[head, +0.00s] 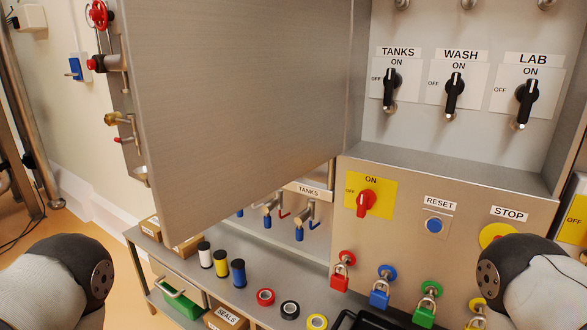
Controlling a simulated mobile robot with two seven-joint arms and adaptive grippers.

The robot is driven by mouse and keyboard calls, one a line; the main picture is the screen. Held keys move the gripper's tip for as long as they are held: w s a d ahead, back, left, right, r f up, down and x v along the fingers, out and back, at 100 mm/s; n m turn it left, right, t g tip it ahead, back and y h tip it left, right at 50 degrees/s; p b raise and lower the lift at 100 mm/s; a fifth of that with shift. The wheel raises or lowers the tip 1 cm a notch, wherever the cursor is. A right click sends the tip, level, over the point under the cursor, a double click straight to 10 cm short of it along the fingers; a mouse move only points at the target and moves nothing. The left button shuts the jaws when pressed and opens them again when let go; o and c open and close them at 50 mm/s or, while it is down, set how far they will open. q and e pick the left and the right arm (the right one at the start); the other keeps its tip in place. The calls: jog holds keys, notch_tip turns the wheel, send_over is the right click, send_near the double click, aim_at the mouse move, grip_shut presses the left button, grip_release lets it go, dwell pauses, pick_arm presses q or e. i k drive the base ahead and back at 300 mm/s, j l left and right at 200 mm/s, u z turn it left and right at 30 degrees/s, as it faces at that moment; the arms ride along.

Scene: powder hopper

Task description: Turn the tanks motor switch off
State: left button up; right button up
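The TANKS motor switch (390,86) is a black lever knob on a white plate, leftmost of three in the open cabinet at upper right. Its lever stands roughly vertical, in line with the ON mark above; OFF is marked at its left. The WASH switch (454,94) and LAB switch (526,102) stand in much the same position. My left and right arms show only as dark rounded links at the lower left and lower right corners. Neither gripper is in view, and nothing touches the TANKS switch.
The open cabinet door (235,95) fills the upper middle, left of the switches. Below are a red rotary switch (367,203), a RESET button (435,225), a yellow STOP plate and coloured padlocks (380,293). A bench (262,270) holds spools and tape rolls. Space before the switches is clear.

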aim_at(393, 79)
jog(key=i+j+z, duration=0.15)
jog(key=j+z, duration=0.25)
jog(key=i+j+z, duration=0.1)
jog(key=j+z, duration=0.3)
jog(key=j, duration=0.15)
jog(key=j+z, duration=0.4)
jog(key=j, duration=0.15)
jog(key=j+z, duration=0.35)
jog(key=j, duration=0.15)
jog(key=l, duration=0.45)
